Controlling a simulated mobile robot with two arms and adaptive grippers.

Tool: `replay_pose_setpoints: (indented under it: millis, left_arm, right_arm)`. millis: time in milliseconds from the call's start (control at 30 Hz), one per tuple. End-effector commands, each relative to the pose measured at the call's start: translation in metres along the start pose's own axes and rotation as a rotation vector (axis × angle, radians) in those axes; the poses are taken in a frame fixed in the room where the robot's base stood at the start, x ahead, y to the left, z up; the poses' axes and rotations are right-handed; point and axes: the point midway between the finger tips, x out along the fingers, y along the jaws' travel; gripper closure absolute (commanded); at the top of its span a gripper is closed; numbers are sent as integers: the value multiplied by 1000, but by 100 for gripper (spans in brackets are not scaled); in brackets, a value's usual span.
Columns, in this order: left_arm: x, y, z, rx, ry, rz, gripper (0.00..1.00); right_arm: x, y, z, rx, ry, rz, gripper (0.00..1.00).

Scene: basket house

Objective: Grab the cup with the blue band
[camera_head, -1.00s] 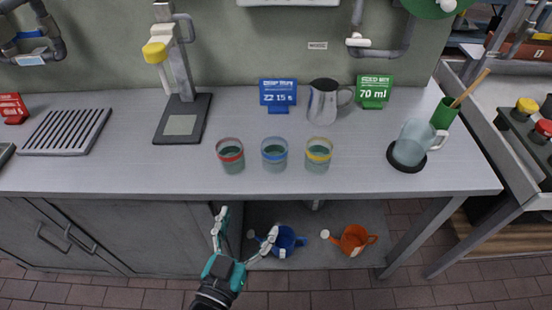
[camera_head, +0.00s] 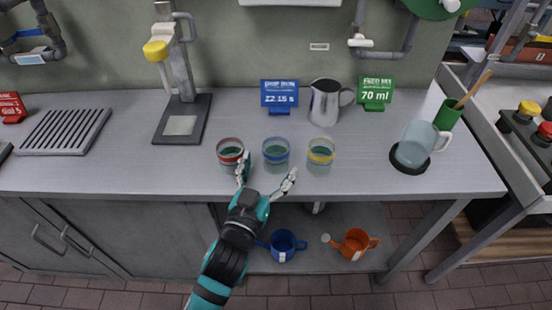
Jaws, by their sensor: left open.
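The cup with the blue band (camera_head: 276,151) is a clear glass cup standing upright on the grey counter. It is the middle of three banded cups, with the red-banded cup (camera_head: 230,152) on its left and the yellow-banded cup (camera_head: 321,152) on its right. My left gripper (camera_head: 267,176) is open, just in front of the blue-banded cup at the counter's front edge. One finger is beside the red-banded cup and the other is to the right, below the gap between the blue and yellow cups. Nothing is between the fingers. My right gripper is not in view.
A metal jug (camera_head: 325,103) stands behind, between a blue sign (camera_head: 279,93) and a green sign (camera_head: 376,90). A glass mug (camera_head: 413,145) sits at right on a black disc. A drip grate (camera_head: 62,131) lies at left. Watering cans rest on the lower shelf.

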Motion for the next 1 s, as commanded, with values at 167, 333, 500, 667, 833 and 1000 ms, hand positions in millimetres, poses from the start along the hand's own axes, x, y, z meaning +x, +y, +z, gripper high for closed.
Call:
replay_pose_setpoints:
  millis: [167, 333, 500, 667, 833, 1000]
  left_arm:
    - [29, 1, 0, 1, 4, 0, 16]
    - [41, 1, 0, 0, 1, 1, 16]
    - [41, 1, -1, 0, 0, 1, 16]
    - [41, 1, -1, 0, 1, 1, 33]
    - [41, 1, -1, 0, 1, 1, 55]
    - [41, 1, -1, 0, 1, 1, 77]
  right_arm:
    - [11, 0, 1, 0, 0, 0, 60]
    - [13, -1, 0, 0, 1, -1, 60]
    - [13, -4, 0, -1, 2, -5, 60]
    - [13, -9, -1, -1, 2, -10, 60]
    - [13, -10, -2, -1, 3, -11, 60]
    - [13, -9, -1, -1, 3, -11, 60]
